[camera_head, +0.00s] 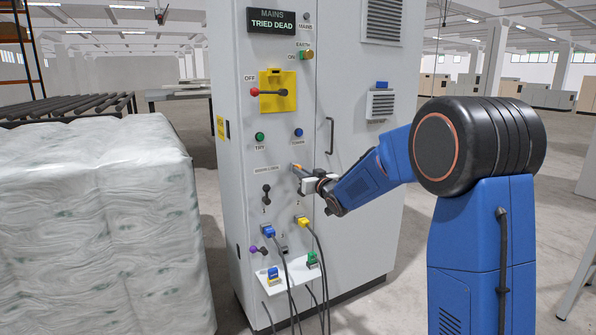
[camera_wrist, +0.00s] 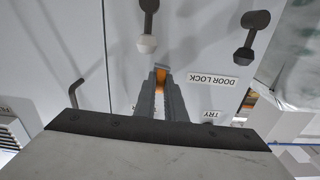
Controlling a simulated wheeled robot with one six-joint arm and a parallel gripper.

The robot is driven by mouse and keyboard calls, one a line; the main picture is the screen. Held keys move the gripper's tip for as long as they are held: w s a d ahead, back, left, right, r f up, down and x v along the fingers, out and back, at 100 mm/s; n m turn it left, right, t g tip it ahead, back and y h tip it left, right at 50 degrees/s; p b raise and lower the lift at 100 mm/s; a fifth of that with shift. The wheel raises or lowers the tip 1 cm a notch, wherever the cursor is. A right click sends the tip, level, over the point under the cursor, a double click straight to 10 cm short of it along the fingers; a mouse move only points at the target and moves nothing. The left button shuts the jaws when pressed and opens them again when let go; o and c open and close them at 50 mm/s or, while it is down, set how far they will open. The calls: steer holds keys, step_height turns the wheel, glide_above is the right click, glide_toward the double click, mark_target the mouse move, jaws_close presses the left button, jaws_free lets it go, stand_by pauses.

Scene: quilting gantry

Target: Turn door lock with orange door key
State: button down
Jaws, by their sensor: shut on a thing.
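The orange door key (camera_wrist: 160,78) is between the fingers of my gripper (camera_wrist: 161,72) in the wrist view, and my gripper is shut on it. In the head view the orange key (camera_head: 298,167) shows at the cabinet front, at the end of my gripper (camera_head: 303,172). The label DOOR LOCK (camera_wrist: 212,80) is beside the key in the wrist view. The key's tip is at the panel where the lock is; the keyhole itself is hidden, so I cannot tell how deep the key sits.
The grey cabinet (camera_head: 352,90) carries a TRIED DEAD display (camera_head: 272,21), a yellow switch plate (camera_head: 277,90) and a door handle (camera_head: 331,135). Plugs with cables hang below by a small shelf (camera_head: 290,274). A wrapped pallet (camera_head: 100,220) stands left.

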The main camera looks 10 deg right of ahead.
steer(key=shift+n, duration=0.4)
steer(key=c, duration=1.7)
jaws_free()
steer(key=shift+c, duration=0.2)
